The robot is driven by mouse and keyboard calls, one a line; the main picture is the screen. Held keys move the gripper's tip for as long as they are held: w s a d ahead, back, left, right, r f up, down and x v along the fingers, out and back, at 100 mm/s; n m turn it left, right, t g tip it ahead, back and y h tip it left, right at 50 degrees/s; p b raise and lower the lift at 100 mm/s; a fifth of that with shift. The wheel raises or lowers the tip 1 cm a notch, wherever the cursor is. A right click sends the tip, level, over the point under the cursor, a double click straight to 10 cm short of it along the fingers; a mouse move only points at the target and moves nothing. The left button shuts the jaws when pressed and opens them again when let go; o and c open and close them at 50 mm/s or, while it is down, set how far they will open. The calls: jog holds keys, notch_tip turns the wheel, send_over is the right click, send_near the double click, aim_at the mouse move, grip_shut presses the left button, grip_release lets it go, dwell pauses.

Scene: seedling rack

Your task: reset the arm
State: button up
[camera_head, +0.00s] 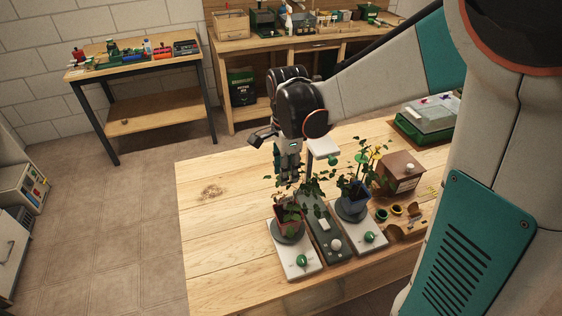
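My gripper (289,163) hangs from my arm over the wooden table (215,215), pointing down. It is just above a seedling in a reddish-brown pot (290,219), its tips close to or among the upper leaves. Whether it touches them cannot be told. The fingers are small and partly merged with the leaves, so I cannot tell whether they are open or shut. The pot stands on a white base with a green knob (301,260).
A dark panel (323,232) lies between the two bases. A wooden box (400,172), small cups (396,209) and a lidded green tray (428,118) stand on the right. The table's left part is clear. A tool table (150,85) and a workbench (290,42) stand behind.

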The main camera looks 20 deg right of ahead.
jog(key=s+r+n+t+b, duration=0.1)
jog(key=s+r+n+t, duration=0.2)
jog(key=s+n, duration=0.4)
jog(key=s+r+n+t+b, duration=0.2)
jog(key=s+r+n+t, duration=0.1)
jog(key=s+n, duration=0.5)
jog(key=n+t, duration=0.1)
jog(key=n, duration=0.2)
jog(key=shift+r, duration=0.35)
